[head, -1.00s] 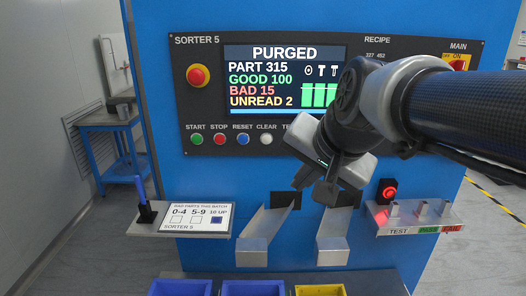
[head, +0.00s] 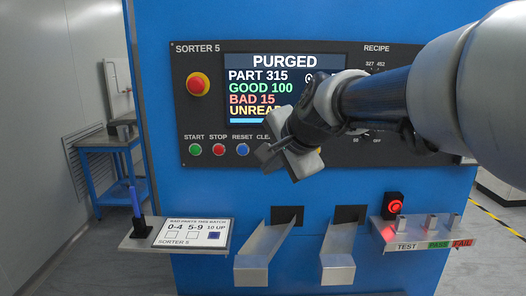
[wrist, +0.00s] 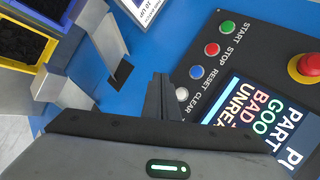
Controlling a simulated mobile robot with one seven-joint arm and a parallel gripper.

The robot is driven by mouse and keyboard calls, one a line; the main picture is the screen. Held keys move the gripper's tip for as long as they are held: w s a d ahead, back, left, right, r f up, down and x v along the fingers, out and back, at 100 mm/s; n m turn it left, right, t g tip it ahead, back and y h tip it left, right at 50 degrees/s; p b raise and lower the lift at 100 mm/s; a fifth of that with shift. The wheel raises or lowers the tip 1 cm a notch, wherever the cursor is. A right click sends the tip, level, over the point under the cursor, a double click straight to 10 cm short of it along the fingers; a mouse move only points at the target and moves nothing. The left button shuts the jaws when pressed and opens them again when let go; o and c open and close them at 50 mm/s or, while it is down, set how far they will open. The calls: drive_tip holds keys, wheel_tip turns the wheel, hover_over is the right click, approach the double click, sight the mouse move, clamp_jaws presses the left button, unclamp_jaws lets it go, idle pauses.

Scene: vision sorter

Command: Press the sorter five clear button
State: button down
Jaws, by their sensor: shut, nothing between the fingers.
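The sorter 5 panel (head: 215,60) is dark, on a blue cabinet, with a screen reading PURGED. The white clear button (wrist: 182,94) shows in the wrist view beside the CLEAR label, at the end of the button row. In the head view my gripper hides it and part of its label. My gripper (head: 266,155) is shut and empty, in front of the panel at the clear end of the row. In the wrist view its fingertips (wrist: 157,84) appear right beside the white button. I cannot tell whether they touch it.
Green start (head: 196,149), red stop (head: 219,149) and blue reset (head: 243,149) buttons sit left of my gripper. A red emergency knob (head: 198,84) protrudes above. Metal chutes (head: 252,262), a pen shelf (head: 140,246) and a test shelf (head: 400,240) jut out below.

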drive_tip(key=w+p, duration=0.2)
drive_tip(key=w, duration=0.5)
drive_tip(key=shift+w, duration=0.4)
drive_tip(key=shift+w, duration=0.15)
idle(1.6)
drive_tip(key=shift+w, duration=0.3)
drive_tip(key=shift+w+p, duration=0.4)
idle(0.5)
idle(0.4)
drive_tip(key=shift+s+b, duration=0.3)
drive_tip(key=shift+s, duration=0.55)
drive_tip(key=s+b, duration=0.1)
drive_tip(key=s, duration=0.4)
